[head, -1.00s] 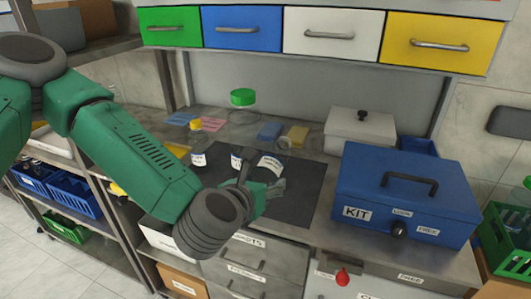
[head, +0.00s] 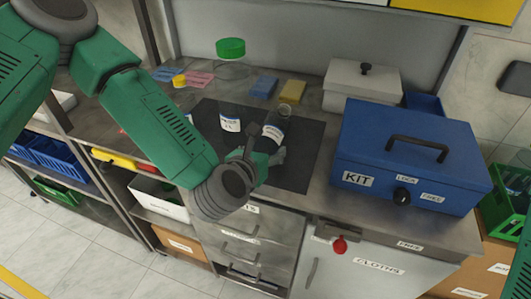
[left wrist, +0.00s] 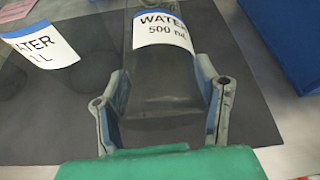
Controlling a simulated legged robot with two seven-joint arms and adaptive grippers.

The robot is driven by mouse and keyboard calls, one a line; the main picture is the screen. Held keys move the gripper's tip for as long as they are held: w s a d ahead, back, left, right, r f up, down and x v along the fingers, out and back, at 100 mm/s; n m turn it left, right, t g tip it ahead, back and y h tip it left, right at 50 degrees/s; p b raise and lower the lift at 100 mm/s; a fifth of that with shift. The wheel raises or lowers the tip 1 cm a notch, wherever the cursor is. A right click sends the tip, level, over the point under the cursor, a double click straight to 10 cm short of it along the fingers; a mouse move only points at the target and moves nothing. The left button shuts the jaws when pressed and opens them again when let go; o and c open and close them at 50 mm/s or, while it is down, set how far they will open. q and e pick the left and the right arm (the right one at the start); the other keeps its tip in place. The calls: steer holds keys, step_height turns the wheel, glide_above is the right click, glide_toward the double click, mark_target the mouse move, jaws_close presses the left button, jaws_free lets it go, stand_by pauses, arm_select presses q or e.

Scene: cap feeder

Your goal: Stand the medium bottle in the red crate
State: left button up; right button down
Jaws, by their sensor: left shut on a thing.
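My left gripper (head: 266,152) is shut on a clear bottle (head: 275,127) with a white label, at the right part of the dark mat (head: 290,172). In the left wrist view the fingers (left wrist: 162,105) lie on both sides of this bottle (left wrist: 165,85); its label reads WATER 500 ml. I cannot tell whether its base touches the mat. A second labelled bottle (head: 230,123) stands to its left and shows partly in the left wrist view (left wrist: 42,45). A yellow cap (head: 179,81) shows behind my left arm. I see no red crate. My right gripper is out of view.
A blue KIT box (head: 405,150) stands right of the mat, with a grey lidded box (head: 360,85) behind. A green-lidded jar (head: 231,60) stands at the back.

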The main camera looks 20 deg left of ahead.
arm_select(q)
steer(key=shift+a+f, duration=0.15)
steer(key=shift+f, duration=0.4)
steer(key=o, duration=1)
steer(key=shift+d, duration=0.45)
steer(key=shift+c, duration=0.2)
steer(key=shift+a, duration=0.1)
steer(key=shift+s+a+r, duration=0.1)
steer(key=shift+s+r, duration=0.05)
steer(key=v, duration=0.9)
steer(key=shift+p+v, duration=1.35)
steer(key=shift+p, duration=0.6)
